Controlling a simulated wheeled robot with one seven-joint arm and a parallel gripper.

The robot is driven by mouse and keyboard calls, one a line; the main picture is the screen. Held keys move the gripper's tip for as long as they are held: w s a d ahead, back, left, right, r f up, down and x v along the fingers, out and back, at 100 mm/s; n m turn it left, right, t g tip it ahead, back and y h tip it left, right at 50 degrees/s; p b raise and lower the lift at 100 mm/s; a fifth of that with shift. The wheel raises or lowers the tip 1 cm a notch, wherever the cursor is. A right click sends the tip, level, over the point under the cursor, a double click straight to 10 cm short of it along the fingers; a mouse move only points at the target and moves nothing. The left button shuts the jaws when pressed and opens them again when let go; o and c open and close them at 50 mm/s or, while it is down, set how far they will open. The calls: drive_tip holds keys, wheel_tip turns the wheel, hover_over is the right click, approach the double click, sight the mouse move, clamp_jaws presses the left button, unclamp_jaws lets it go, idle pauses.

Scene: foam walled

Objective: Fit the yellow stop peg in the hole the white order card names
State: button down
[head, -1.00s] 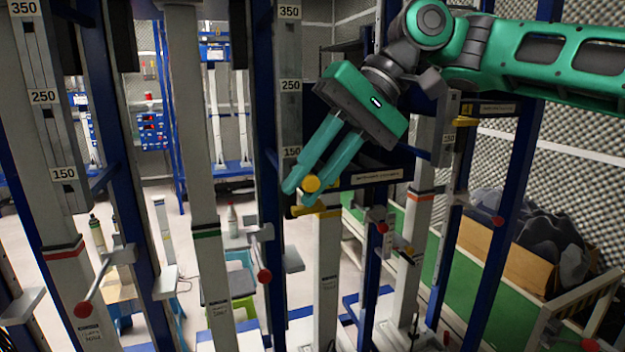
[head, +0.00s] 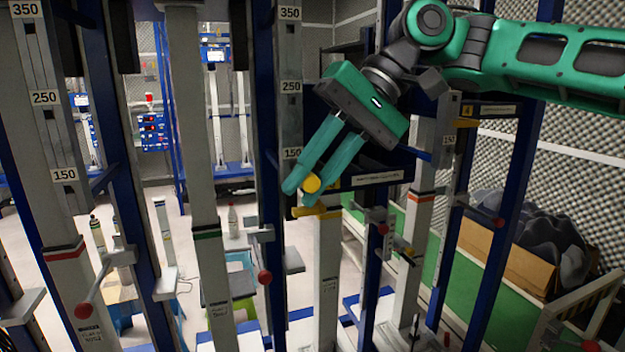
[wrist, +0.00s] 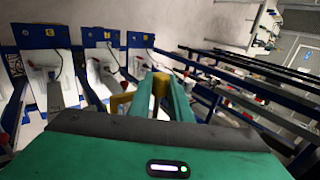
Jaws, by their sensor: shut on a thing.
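The yellow stop peg (head: 312,183) shows its round yellow end between the fingertips of my gripper (head: 308,190). My green gripper is shut on it, in front of the post with the yellow band (head: 318,211). The peg also shows in the wrist view (wrist: 160,84), between the ends of the two fingers. The post carries a number scale with 350, 250 and 150 plates (head: 291,153). Whether the peg's far end is in a hole is hidden by the fingers. I cannot make out a white order card.
Other numbered posts stand at the left (head: 62,174), with a red-knobbed lever (head: 83,310). Blue uprights (head: 268,150) stand close beside the gripper. A dark labelled crossbar (head: 375,177) lies just right of the fingers. A cardboard box (head: 515,262) stands at the right.

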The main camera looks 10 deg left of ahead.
drive_tip(key=shift+w+a, duration=0.4)
drive_tip(key=shift+w, duration=0.25)
drive_tip(key=shift+w+a, duration=0.4)
drive_tip(key=shift+w, duration=0.2)
idle(0.5)
drive_tip(key=c, duration=1.6)
unclamp_jaws()
drive_tip(key=shift+o, duration=0.2)
drive_tip(key=v, duration=1)
drive_tip(key=shift+w+d+r, duration=0.2)
drive_tip(key=shift+r, duration=0.1)
